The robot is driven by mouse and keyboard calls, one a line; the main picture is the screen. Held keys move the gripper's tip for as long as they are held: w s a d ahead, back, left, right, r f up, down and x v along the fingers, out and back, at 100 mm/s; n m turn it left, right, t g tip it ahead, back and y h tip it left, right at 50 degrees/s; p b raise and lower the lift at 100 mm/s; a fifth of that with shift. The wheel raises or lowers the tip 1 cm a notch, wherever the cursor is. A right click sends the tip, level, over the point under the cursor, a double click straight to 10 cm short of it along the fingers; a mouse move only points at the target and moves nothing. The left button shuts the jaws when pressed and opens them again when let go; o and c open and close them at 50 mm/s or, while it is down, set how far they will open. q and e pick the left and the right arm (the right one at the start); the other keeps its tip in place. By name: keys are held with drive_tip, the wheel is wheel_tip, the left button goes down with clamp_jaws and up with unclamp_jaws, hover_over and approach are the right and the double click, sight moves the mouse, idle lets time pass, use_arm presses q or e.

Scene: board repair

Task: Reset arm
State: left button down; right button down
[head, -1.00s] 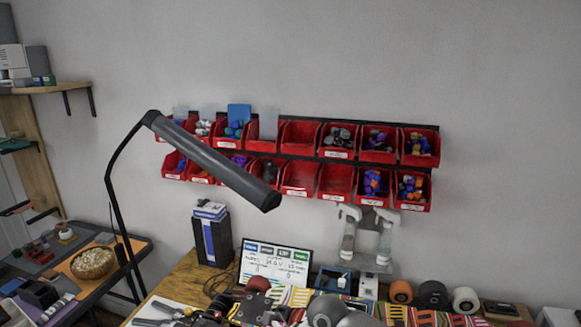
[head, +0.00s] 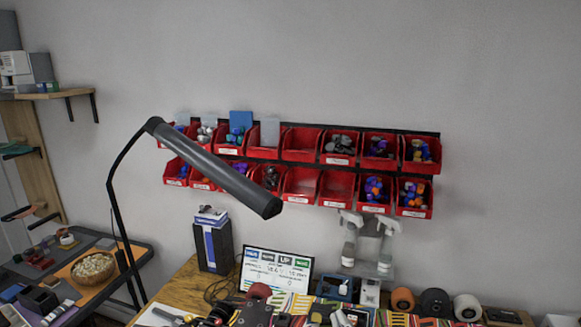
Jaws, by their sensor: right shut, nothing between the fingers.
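My right gripper (head: 340,318) shows only as a small part at the bottom edge of the head view, low over the workbench (head: 182,289). It is shut, with nothing seen in it. The rest of my right arm is below the picture. My left gripper is not in view.
A black desk lamp (head: 215,168) arches over the left of the bench. Two rows of red bins (head: 302,144) hang on the wall. A small screen (head: 275,270), a blue-and-black box (head: 213,243) and several round spools (head: 435,303) stand along the back. A side table (head: 128,262) is at left.

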drive_tip(key=s+d+f+m+g+h, duration=0.35)
drive_tip(key=s+d+f, duration=0.25)
drive_tip(key=f, duration=0.3)
drive_tip(key=s+d+f+m+g, duration=0.1)
drive_tip(key=s+f+g, duration=0.2)
drive_tip(key=s, duration=0.4)
drive_tip(key=s+d+f+m+g+y, duration=0.1)
drive_tip(key=s+d+f+g, duration=0.1)
drive_tip(key=s+f+g, duration=0.3)
drive_tip(key=s+d+f+m+g, duration=0.1)
drive_tip(key=s+f+g, duration=0.1)
drive_tip(key=s, duration=0.6)
wheel_tip(320, 180, down, 30)
drive_tip(key=s+g+b, duration=0.2)
drive_tip(key=s+d+f+b, duration=0.2)
drive_tip(key=s+d+f, duration=0.1)
drive_tip(key=s+f, duration=1.3)
drive_tip(key=shift+s+f+g, duration=0.15)
drive_tip(key=shift+f+g, duration=0.05)
drive_tip(key=shift+g, duration=0.15)
